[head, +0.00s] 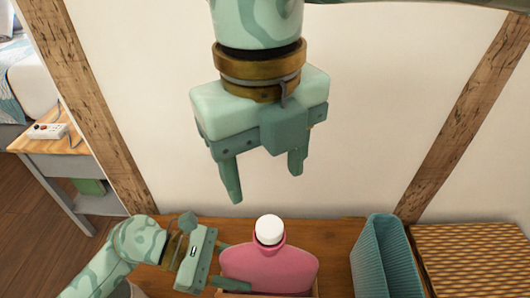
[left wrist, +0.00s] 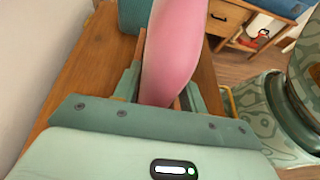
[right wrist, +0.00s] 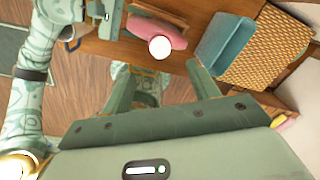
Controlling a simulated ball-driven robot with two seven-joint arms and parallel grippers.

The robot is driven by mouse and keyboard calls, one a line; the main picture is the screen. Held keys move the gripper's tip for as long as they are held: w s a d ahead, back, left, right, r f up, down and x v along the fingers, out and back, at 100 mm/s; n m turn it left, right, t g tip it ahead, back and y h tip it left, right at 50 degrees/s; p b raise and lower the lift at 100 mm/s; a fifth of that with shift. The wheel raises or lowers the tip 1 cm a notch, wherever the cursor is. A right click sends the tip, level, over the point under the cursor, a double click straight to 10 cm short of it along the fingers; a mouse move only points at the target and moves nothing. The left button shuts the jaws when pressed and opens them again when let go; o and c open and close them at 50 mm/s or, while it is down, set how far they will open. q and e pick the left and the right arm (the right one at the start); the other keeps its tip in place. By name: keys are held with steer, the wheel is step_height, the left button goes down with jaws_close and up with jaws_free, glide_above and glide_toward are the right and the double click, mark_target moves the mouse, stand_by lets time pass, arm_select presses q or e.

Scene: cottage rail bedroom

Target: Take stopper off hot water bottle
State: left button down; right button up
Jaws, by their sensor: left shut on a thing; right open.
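A pink hot water bottle (head: 268,268) stands upright on the wooden surface, with a round white stopper (head: 269,229) on its neck. My left gripper (head: 228,266) is shut on the bottle's left side. In the left wrist view the pink body (left wrist: 172,50) sits between its fingers. My right gripper (head: 262,183) is open and empty, pointing down above the bottle and apart from it. In the right wrist view the white stopper (right wrist: 160,47) shows beyond the open fingers (right wrist: 160,85), on the pink bottle (right wrist: 165,30).
A teal ribbed container (head: 385,258) stands right of the bottle, and a woven basket (head: 472,258) beside it. The pale wall (head: 350,110) with timber posts is behind. A small table with a white device (head: 46,131) is at far left.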

mark_target(270, 225)
steer(key=f, duration=1)
steer(key=shift+w+d+f, duration=0.1)
steer(key=shift+d+f, duration=0.1)
steer(key=shift+f, duration=0.1)
steer(key=c, duration=1.2)
steer(key=n, duration=1.6)
steer(key=shift+d+n+y, duration=0.1)
steer(key=shift+n+y, duration=0.2)
steer(key=shift+n, duration=0.1)
steer(key=shift+r, duration=0.3)
steer(key=shift+r, duration=0.9)
